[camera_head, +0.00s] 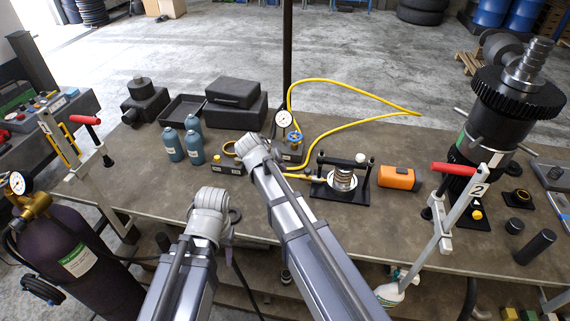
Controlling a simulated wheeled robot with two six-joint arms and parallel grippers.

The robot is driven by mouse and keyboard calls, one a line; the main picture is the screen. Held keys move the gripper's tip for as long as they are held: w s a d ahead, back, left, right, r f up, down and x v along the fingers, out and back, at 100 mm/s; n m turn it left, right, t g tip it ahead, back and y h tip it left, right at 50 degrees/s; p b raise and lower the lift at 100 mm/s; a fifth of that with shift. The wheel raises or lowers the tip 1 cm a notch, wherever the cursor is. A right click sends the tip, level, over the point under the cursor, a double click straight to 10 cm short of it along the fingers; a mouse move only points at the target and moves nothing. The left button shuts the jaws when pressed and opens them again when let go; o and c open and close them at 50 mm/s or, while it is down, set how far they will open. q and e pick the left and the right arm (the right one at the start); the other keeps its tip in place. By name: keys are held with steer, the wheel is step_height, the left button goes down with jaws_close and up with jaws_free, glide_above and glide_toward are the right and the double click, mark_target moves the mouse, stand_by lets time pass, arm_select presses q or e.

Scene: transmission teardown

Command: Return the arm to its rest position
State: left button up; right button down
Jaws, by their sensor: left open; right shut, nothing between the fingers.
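My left arm (190,270) comes in from the bottom, left of centre, and its rounded grey joint (210,212) is over the front part of the workbench (375,225). My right arm (305,245) reaches further in from the bottom centre. Its grey joint (252,152) is over the middle of the bench, close to the gauge block. I can make out no fingers on either arm, and no held object shows. Both arms hide parts of the bench.
A spring fixture (343,180), an orange device (397,178) and a gauge (283,119) with a yellow hose (345,82) are near my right arm. Blue bottles (172,145) stand left. A tall gear assembly (497,105) and a red-handled clamp (455,205) are at right.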

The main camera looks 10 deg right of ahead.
arm_select(q)
step_height(320, 180, up, 2)
steer(key=shift+p, duration=0.55)
arm_select(e)
steer(key=shift+v, duration=1.2)
arm_select(q)
steer(key=shift+d, duration=0.1)
arm_select(e)
steer(key=shift+d, duration=0.1)
